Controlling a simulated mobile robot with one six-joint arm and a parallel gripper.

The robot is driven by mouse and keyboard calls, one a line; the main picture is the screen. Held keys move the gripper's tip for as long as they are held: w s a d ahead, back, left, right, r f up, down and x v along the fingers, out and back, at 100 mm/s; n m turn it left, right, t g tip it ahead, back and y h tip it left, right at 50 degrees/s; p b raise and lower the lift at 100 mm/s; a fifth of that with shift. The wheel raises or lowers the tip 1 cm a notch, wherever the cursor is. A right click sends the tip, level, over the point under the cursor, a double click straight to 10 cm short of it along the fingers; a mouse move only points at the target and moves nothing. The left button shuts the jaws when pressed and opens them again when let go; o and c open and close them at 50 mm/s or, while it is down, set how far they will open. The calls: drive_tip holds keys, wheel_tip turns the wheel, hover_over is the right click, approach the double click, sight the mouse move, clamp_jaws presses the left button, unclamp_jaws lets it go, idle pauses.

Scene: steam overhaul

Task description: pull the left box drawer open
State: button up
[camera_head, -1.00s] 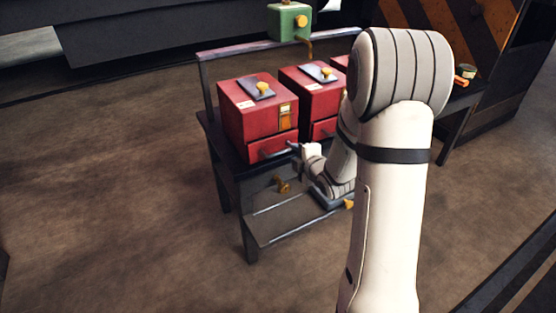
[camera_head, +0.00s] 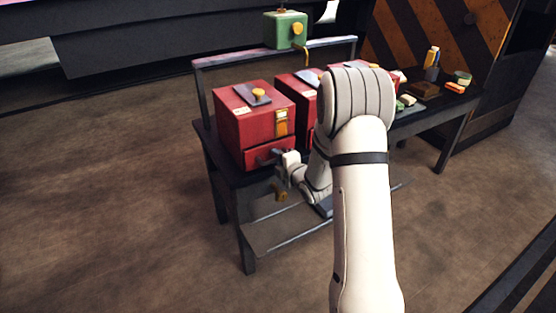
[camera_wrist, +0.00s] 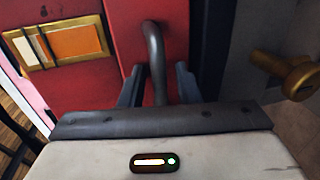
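The left red box (camera_head: 247,128) stands on the dark bench, with a grey plate and yellow knob on its lid. My gripper (camera_head: 283,157) is at the drawer front, partly hidden by my own arm. In the wrist view, the grey bar handle (camera_wrist: 154,55) stands between the two fingers of my gripper (camera_wrist: 159,85). The fingers are apart, with a gap on each side of the handle. The brass-framed orange label (camera_wrist: 72,45) is at the left.
A second red box (camera_head: 297,92) stands to the right, partly behind my arm. A green box (camera_head: 285,30) is above the bench's back rail. A brass knob (camera_wrist: 295,78) is close to the right finger side. A lower shelf (camera_head: 262,232) juts out below. The floor at left is clear.

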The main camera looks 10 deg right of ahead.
drive_tip(key=shift+c, duration=0.2)
clamp_jaws()
idle(0.3)
